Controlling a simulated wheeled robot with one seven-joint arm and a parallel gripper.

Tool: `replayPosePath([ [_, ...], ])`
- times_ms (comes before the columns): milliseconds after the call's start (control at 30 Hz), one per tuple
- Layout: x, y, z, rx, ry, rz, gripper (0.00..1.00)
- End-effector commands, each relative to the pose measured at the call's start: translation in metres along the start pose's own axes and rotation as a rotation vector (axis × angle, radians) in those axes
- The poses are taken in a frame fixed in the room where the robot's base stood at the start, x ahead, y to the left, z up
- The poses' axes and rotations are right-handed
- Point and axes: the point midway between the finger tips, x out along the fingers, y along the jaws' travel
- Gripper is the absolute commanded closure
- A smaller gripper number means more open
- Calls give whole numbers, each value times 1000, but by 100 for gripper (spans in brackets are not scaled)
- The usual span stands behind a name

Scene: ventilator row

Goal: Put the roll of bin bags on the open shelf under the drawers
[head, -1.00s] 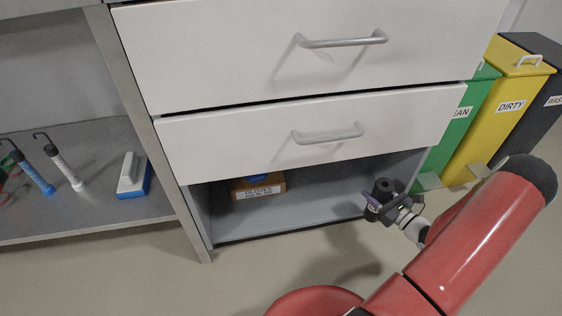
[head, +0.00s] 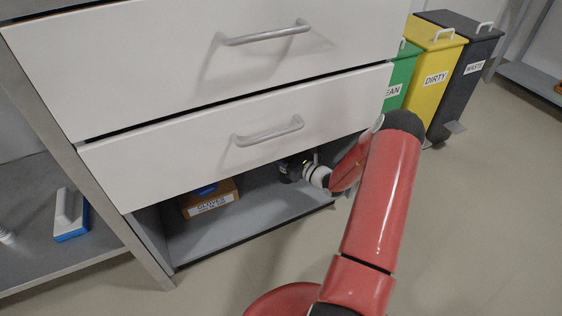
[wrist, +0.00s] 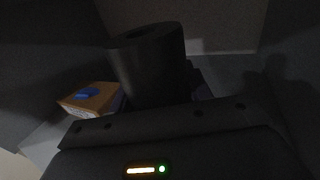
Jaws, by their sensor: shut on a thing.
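The roll of bin bags (wrist: 150,65) is black, with a hole in its top end, and stands close to upright in the wrist view. My gripper (wrist: 158,105) is shut on it; the fingertips are mostly hidden in the dark. In the head view my gripper (head: 290,168) reaches in under the lower drawer, over the right part of the open shelf (head: 225,228). The roll is mostly hidden there by the drawer edge and the wrist. I cannot tell whether the roll touches the shelf board.
An orange gloves box (head: 212,200) with a blue top stands on the left of the shelf; it also shows in the wrist view (wrist: 92,97). The lower drawer (head: 230,130) is above. Green, yellow (head: 432,75) and dark bins stand right. The shelf's front middle is clear.

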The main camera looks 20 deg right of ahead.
Motion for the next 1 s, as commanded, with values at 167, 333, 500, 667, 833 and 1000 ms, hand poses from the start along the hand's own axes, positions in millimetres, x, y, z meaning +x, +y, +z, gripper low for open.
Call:
replayPosePath([
  [167,11,1,-19,3,0,0,83],
  [333,11,0,-35,1,-2,1,83],
  [500,11,0,-34,0,-2,1,83],
  [667,11,1,-37,0,-2,1,83],
  [833,11,1,-37,0,-1,1,30],
  [1000,11,1,-37,0,-1,1,29],
])
